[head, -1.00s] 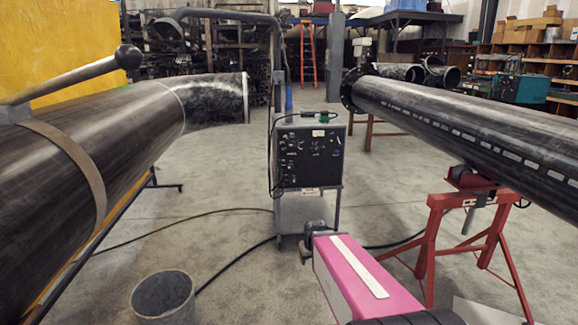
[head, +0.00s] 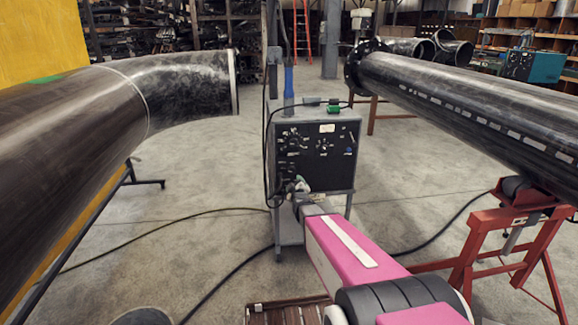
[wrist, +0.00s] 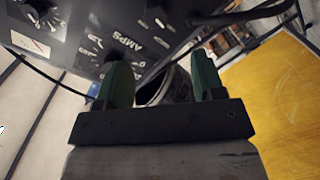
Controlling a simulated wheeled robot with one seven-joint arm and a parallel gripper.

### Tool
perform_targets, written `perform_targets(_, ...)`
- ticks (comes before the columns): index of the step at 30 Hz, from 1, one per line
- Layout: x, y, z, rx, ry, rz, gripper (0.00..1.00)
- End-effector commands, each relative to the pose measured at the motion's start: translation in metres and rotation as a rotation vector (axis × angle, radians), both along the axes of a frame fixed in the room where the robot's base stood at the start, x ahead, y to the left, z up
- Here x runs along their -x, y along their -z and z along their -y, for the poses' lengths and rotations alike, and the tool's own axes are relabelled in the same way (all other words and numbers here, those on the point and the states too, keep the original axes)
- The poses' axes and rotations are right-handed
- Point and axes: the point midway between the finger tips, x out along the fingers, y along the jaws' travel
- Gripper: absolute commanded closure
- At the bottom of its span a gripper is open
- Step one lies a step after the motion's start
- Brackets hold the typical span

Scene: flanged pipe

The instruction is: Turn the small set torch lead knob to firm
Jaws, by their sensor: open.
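The dark control panel (head: 316,155) of the grey welding machine faces me, with several small black knobs and pale markings. I cannot tell which knob is the torch lead one. In the wrist view the panel fills the upper left, turned over, with a knob near the AMPS lettering (wrist: 122,52) and another knob (wrist: 40,8) at the top edge. My gripper (head: 299,186) is in front of the panel's lower left. In the wrist view my gripper (wrist: 163,80) has its two green fingers apart, with nothing held. The left finger overlaps the panel's edge; contact cannot be told.
A large black pipe with an elbow (head: 190,88) lies at left. A flanged pipe (head: 470,100) rests on a red stand (head: 485,250) at right. Cables (head: 225,272) cross the floor. A dark cable hangs down the machine's left side. Open concrete lies around the machine.

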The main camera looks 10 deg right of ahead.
Motion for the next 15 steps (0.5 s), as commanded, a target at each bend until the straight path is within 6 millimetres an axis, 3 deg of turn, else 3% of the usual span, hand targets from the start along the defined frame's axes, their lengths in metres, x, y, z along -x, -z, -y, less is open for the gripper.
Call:
perform_targets(8, -0.010, -0.004, 0.000, 0.019, 0.000, 0.035, 0.38)
perform_targets(15, -0.041, -0.003, 0.000, 0.018, 0.001, 0.033, 0.38)
